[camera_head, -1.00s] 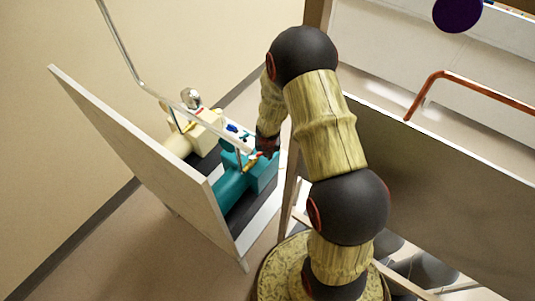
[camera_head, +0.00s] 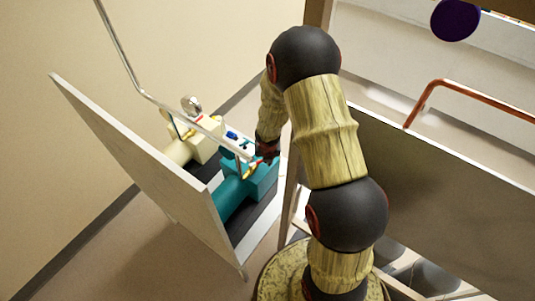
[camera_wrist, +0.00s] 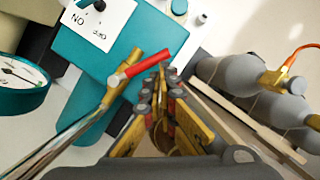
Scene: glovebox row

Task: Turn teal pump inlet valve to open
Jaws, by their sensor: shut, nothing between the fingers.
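The teal pump (camera_head: 262,181) stands on a dark base behind a tilted pale panel, and its teal body (camera_wrist: 85,50) fills the upper left of the wrist view. Its inlet valve has a brass body (camera_wrist: 112,94) on a metal pipe and a red lever (camera_wrist: 150,62) slanting up to the right. My gripper (camera_wrist: 162,74) is shut and empty, with its fingertips close beside the lever's underside; I cannot tell whether they touch. In the head view my gripper (camera_head: 267,154) is at the valve's right and partly hides the lever.
A cream pump (camera_head: 205,140) stands behind the teal one. The pale panel (camera_head: 150,165) blocks the front left. A round gauge (camera_wrist: 20,85) is at left in the wrist view. Grey cylinders (camera_wrist: 270,100) with a brass fitting stand at right. An on/off switch plate (camera_wrist: 95,22) is above.

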